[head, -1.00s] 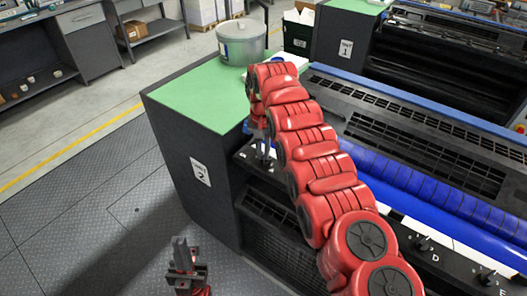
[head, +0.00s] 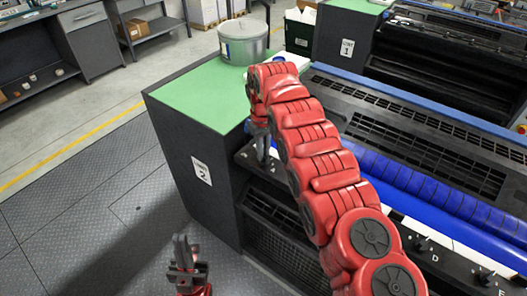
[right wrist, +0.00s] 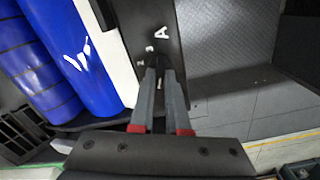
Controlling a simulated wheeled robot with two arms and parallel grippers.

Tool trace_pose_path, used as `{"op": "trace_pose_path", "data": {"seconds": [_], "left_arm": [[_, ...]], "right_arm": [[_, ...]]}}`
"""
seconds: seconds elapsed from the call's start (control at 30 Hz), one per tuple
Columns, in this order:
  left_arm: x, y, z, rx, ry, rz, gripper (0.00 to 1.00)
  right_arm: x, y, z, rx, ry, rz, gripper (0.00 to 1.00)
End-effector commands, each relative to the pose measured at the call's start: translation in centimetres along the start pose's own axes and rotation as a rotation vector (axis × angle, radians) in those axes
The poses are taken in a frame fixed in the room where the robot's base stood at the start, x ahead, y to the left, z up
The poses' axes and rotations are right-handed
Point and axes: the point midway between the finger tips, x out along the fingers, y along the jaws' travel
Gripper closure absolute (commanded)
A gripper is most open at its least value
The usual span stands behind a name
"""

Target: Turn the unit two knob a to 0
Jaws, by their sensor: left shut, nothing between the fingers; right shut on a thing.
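Unit two is the near machine, with a "UNIT 2" label (head: 201,170) on its grey, green-topped cabinet. My right gripper (head: 262,152) reaches down to the far left end of its black knob ledge. In the right wrist view its grey fingers (right wrist: 159,82) point at the ledge just below the white letter A (right wrist: 160,33). They are shut on knob a, which is dark and mostly hidden between the fingertips, so its pointer setting cannot be read. My left gripper (head: 182,250) is shut and empty, low in front of the cabinet.
Knob D (head: 421,244) and knob E (head: 486,277) are further right on the ledge. A blue roller (head: 420,190) runs behind it. A metal pot (head: 243,40) stands on the green top. Unit one (head: 346,48) is behind. The floor left of the cabinet is clear.

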Motion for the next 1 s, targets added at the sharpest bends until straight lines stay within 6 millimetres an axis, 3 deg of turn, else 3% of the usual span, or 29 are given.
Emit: {"op": "trace_pose_path", "data": {"seconds": [0.73,0.77,0.9,1.0], "left_arm": [[-0.14,0.01,0.02,0.0,0.0,0.0,1.0],[-0.14,0.01,0.02,0.0,0.0,0.0,1.0],[-0.14,0.01,0.02,0.0,0.0,0.0,1.0],[-0.13,0.01,0.02,0.0,0.0,0.0,1.0]], "right_arm": [[0.15,-0.14,0.1,-0.09,-0.004,-0.003,1.0],[0.15,-0.14,0.1,-0.09,-0.004,-0.003,0.83],[0.1,-0.12,0.06,-0.089,-0.003,-0.002,0.58],[0.07,-0.1,0.05,-0.089,-0.002,-0.001,0.56]]}}
